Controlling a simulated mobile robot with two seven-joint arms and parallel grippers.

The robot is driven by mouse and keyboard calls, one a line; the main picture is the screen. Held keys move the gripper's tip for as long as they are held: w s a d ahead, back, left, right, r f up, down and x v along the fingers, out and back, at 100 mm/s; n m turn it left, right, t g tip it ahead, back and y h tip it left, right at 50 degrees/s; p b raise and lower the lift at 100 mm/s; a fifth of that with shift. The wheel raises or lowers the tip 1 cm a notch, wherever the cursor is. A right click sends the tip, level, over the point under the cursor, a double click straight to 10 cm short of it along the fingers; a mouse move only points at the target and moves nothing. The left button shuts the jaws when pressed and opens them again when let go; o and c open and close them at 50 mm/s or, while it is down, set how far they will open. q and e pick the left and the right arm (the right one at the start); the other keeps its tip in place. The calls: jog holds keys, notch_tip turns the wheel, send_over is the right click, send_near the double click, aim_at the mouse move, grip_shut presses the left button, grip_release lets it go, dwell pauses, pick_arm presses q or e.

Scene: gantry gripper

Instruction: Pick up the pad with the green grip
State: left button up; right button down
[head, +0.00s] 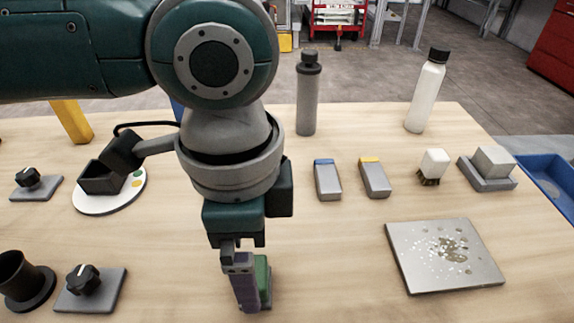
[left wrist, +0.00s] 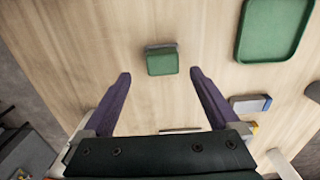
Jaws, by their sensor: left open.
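The pad with the green grip (left wrist: 161,63) lies on the table in the left wrist view, its grey edge showing along the far side. My left gripper (left wrist: 160,75) is open, with its two purple fingers spread to either side of the pad. The pad sits between and a little past the fingertips in that view, with no contact visible. In the head view my left gripper (head: 243,297) points down near the table's front, and the green pad (head: 264,280) shows partly hidden behind the finger. My right gripper is not in view.
Pads with a blue edge (head: 328,180) and a yellow edge (head: 374,178) lie farther right. A brush (head: 433,166), a block on a base (head: 490,168) and a speckled plate (head: 410,275) are also there. A green tray (left wrist: 243,40) is near the pad. Knob boxes stand left.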

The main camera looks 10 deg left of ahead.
pick_arm(q)
jog(key=f, duration=0.5)
jog(key=shift+w+a+f+b, duration=0.1)
jog(key=shift+a+f+b, duration=0.15)
jog(key=shift+b, duration=0.15)
jog(key=c, duration=1.5)
jog(key=shift+o, duration=0.2)
jog(key=shift+r, duration=0.15)
notch_tip(320, 180, up, 20)
jog(key=p, duration=0.3)
